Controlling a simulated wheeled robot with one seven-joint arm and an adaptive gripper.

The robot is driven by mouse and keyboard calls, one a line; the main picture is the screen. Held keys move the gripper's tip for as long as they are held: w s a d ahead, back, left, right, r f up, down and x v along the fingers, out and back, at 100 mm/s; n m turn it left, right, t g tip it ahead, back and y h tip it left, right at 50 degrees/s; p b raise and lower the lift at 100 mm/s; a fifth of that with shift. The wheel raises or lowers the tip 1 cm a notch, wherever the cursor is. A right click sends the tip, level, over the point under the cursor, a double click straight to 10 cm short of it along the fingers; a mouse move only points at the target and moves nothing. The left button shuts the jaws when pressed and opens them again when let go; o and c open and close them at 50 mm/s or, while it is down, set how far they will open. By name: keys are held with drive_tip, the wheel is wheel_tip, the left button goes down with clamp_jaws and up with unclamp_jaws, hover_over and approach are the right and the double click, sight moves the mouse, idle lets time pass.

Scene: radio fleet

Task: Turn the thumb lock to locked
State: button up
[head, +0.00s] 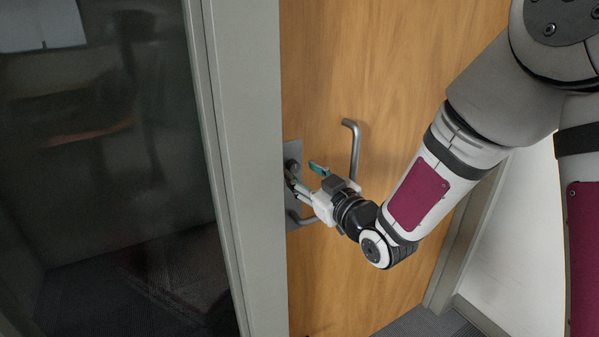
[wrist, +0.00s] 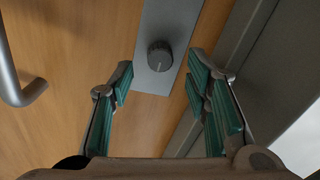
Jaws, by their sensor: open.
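The thumb lock (wrist: 160,56) is a dark round knurled knob with a light line mark on its face. It sits on a grey metal plate (wrist: 168,20) on the wooden door. In the head view the knob (head: 293,164) shows partly, at the top of the plate near the door's left edge. My gripper (wrist: 160,88) is open, its green-padded fingers spread left and right of the knob in the wrist view, apart from it. In the head view my gripper (head: 303,178) is close to the plate and hides part of it.
A bent metal pull handle (head: 354,150) stands out from the door (head: 400,60) right of the plate; its upper part also shows at the left of the wrist view (wrist: 18,92). A grey frame (head: 240,150) and dark glass panel (head: 100,170) lie to the left. A lower handle (head: 304,219) is partly hidden.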

sight(293, 167)
drive_tip(key=shift+x, duration=1.25)
drive_tip(key=shift+c, duration=0.6)
clamp_jaws()
